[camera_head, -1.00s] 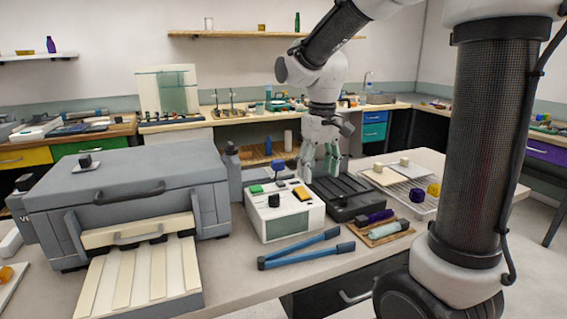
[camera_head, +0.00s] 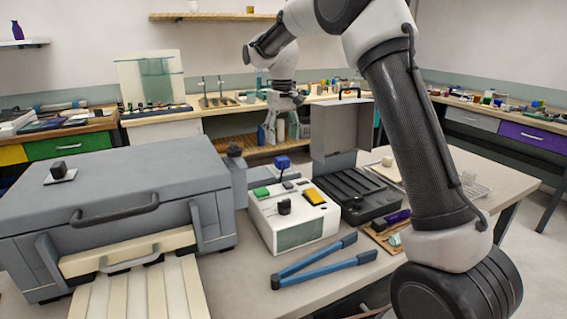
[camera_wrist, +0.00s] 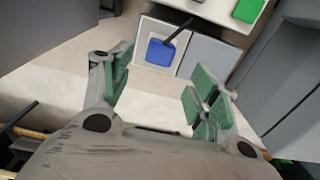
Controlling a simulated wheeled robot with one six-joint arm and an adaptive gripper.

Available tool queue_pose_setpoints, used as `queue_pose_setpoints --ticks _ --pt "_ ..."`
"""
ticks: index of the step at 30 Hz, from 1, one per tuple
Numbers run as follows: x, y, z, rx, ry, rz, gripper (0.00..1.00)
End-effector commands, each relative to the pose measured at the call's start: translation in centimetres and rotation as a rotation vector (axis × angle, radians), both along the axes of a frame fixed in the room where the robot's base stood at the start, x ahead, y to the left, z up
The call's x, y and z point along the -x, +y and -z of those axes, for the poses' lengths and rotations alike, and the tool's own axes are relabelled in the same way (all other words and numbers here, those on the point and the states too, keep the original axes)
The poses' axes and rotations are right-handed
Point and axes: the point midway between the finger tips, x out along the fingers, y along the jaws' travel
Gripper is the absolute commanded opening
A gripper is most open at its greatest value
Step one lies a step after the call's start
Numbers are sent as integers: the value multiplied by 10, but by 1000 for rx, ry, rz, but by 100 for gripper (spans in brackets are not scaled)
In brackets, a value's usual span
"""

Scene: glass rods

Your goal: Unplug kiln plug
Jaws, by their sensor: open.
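The kiln plug appears to be the blue block (camera_head: 283,162) with a dark lead or stem, by the back edge of the white control box (camera_head: 296,222). In the wrist view the blue block (camera_wrist: 160,52) lies in a white-rimmed grey square, with a dark stem running to its upper right. My gripper (camera_head: 271,135) is open and empty, behind and above the plug in the head view. In the wrist view its green-padded fingers (camera_wrist: 160,80) are spread, with the blue block beyond and between them. The plug's seating is unclear.
The grey kiln (camera_head: 115,190) fills the left of the bench. A black grooved tray (camera_head: 360,195) with an upright grey panel (camera_head: 342,130) stands right of the control box. Blue-handled tongs (camera_head: 325,262) lie in front. A dark bottle-like object (camera_head: 236,165) stands beside the kiln.

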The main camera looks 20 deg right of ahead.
Motion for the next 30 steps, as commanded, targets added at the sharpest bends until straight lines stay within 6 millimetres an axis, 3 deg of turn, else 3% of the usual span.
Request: queue_pose_setpoints --ticks 11,30 --pt "0 0 7 0 0 0 61" --pt "0 0 84 0 1 0 61"
